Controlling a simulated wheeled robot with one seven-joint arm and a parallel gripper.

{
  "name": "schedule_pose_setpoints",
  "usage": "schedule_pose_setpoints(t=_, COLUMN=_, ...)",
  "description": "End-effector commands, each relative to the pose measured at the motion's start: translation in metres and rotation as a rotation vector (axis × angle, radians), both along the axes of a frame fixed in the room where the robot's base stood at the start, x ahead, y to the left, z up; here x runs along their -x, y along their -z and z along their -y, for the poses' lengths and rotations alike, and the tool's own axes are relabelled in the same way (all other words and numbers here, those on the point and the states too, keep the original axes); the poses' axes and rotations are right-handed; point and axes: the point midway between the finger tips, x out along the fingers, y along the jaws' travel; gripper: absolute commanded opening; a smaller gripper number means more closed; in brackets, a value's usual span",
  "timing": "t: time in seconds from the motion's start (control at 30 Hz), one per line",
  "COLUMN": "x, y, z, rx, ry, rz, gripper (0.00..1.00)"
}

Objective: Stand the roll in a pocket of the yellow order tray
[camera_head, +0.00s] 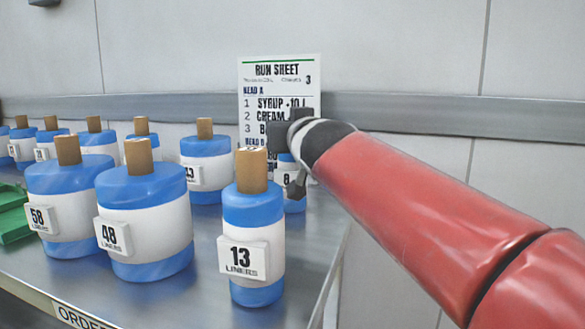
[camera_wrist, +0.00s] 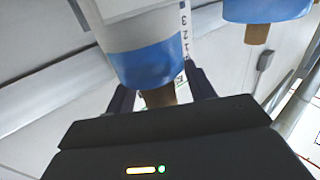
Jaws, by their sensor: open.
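Several liner rolls with blue ends, white middles and brown cores stand on the metal table, among them the roll labelled 13 (camera_head: 252,215), the roll labelled 48 (camera_head: 145,225) and the roll labelled 8 (camera_head: 296,205). My gripper (camera_head: 290,160) is behind the 13 roll, by the 8 roll, and partly hides it. In the wrist view, my open gripper (camera_wrist: 160,95) has a finger to each side of the brown core of one roll (camera_wrist: 145,62). Its number cannot be read, and contact cannot be told. The yellow order tray is not in view.
A roll labelled 58 (camera_head: 65,210) and a roll labelled 43 (camera_head: 206,172) stand close by. A green tray (camera_head: 14,215) shows at the left edge. A run sheet (camera_head: 279,80) is on the wall behind. The table's right edge is near the 13 roll.

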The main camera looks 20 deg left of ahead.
Motion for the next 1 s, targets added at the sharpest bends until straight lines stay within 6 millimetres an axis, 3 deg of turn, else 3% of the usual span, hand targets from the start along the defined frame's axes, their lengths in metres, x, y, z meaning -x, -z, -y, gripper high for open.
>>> schedule_pose_setpoints(t=0.27, x=-0.0029, y=0.0004, z=-0.0020, rx=0.000, ry=0.001, rz=0.000, gripper=0.54)
schedule_pose_setpoints(t=0.67, x=-0.0027, y=0.0004, z=-0.0018, rx=0.001, ry=0.001, rz=-0.001, gripper=0.02)
schedule_pose_setpoints(t=1.0, x=-0.0025, y=-0.0008, z=-0.0016, rx=-0.001, ry=0.000, rz=0.001, gripper=0.00)
